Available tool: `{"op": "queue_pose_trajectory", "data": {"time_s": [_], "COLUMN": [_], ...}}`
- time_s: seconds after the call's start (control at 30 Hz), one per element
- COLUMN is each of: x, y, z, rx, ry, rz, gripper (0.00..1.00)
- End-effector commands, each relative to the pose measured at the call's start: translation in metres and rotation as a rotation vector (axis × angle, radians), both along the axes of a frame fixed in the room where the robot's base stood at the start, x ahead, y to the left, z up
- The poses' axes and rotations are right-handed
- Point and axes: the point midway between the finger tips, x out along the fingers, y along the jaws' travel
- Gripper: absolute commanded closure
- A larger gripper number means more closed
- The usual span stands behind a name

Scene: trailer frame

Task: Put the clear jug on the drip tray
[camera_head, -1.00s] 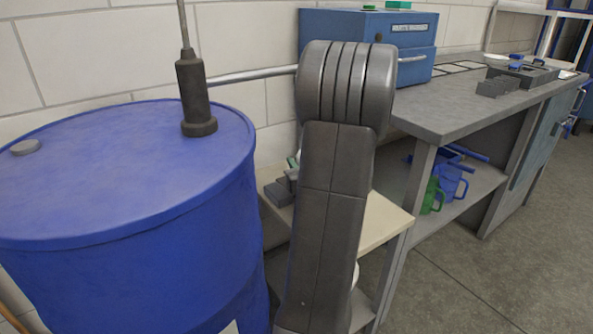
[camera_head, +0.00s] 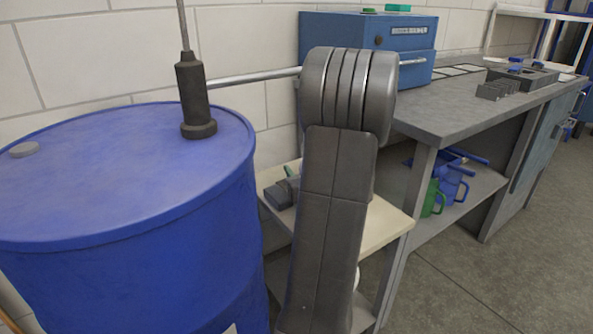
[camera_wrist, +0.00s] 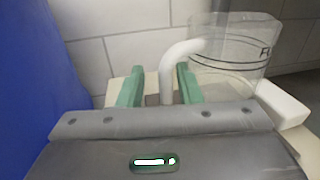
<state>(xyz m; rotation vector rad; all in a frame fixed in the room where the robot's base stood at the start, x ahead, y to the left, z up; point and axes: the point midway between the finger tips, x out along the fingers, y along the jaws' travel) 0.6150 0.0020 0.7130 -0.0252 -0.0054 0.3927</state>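The clear jug (camera_wrist: 235,62) stands upright in the wrist view, right of centre, with a dark marking around its wall. Its white curved handle (camera_wrist: 168,75) reaches left and down between the two green fingers of my gripper (camera_wrist: 160,86). The fingers are apart, one on each side of the handle, with a visible gap at the left. In the head view my gripper (camera_head: 284,190) shows only in part beside my arm, over the pale stand, and the jug is hidden behind the arm. I cannot pick out the drip tray with certainty.
A large blue drum (camera_head: 110,180) stands left of my arm. A pale low stand (camera_head: 385,224) is behind the arm. The grey bench (camera_head: 450,108) at the right holds a blue cabinet (camera_head: 345,40) and a dark grey tray-like block (camera_head: 535,77).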

Motion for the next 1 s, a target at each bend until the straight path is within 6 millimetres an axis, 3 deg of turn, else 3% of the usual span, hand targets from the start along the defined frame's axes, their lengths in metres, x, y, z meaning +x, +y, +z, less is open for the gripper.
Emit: {"op": "queue_pose_trajectory", "data": {"time_s": [0.3,0.5,0.7,1.0], "x": [-0.064,-0.094,-0.107,-0.108], "y": [-0.028,-0.04,-0.044,-0.045], "z": [0.001,0.0,0.0,-0.001], "rx": [0.001,0.001,0.0,0.001], "ry": [0.002,0.003,0.002,0.001], "rz": [-0.007,-0.004,-0.001,0.0], "gripper": [0.68,0.68,0.68,0.68]}}
